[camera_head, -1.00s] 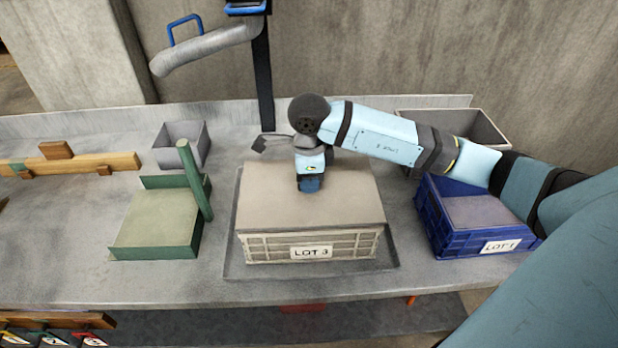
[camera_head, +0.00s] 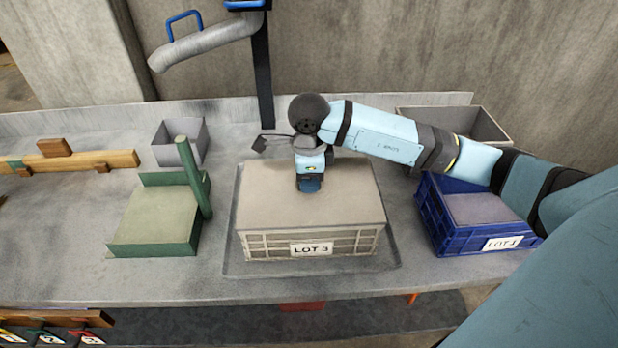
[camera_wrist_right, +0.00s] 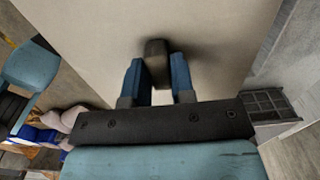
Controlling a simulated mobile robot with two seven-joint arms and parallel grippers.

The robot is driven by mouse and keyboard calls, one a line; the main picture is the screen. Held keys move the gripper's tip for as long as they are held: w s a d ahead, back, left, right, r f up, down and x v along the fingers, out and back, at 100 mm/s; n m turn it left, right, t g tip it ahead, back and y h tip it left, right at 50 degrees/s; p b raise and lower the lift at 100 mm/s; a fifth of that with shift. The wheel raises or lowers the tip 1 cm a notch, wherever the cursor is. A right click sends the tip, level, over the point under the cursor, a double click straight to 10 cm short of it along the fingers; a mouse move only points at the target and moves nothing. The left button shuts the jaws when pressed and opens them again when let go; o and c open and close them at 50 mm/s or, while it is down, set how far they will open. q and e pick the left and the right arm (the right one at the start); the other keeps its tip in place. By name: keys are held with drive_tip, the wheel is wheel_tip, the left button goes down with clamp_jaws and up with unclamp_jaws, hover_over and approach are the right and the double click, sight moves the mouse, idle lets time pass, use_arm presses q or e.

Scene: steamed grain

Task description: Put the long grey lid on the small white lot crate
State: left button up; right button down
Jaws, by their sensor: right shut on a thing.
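The small white lot crate (camera_head: 345,244), labelled LOT 3, stands on a grey tray in the middle of the bench. The long grey lid (camera_head: 265,205) lies flat over its top, covering the opening; its edges look in line with the crate's walls. My right gripper (camera_head: 310,186) points down at the lid's middle. In the right wrist view its two blue fingers (camera_wrist_right: 157,82) are shut on the lid's dark knob (camera_wrist_right: 156,62). The lid's flat surface fills the upper part of that view. The inside of the crate is hidden. My left gripper is not in view.
The grey tray (camera_head: 250,268) has a raised rim around the crate. A blue LOT crate (camera_head: 455,235) stands to the right, with a grey bin (camera_head: 490,125) behind it. A green open box (camera_head: 150,248) with a post and a small grey bin (camera_head: 190,155) stand left.

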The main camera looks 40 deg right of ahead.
drive_tip(key=c, duration=0.9)
unclamp_jaws()
drive_tip(key=shift+f, duration=0.1)
wheel_tip(320, 180, up, 3)
drive_tip(key=shift+r, duration=0.2)
use_arm(q)
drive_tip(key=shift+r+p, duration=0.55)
drive_tip(key=shift+p, duration=0.1)
use_arm(e)
wheel_tip(320, 180, up, 10)
drive_tip(key=shift+r, duration=0.25)
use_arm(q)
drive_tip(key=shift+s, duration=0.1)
use_arm(e)
drive_tip(key=shift+s+f, duration=0.1)
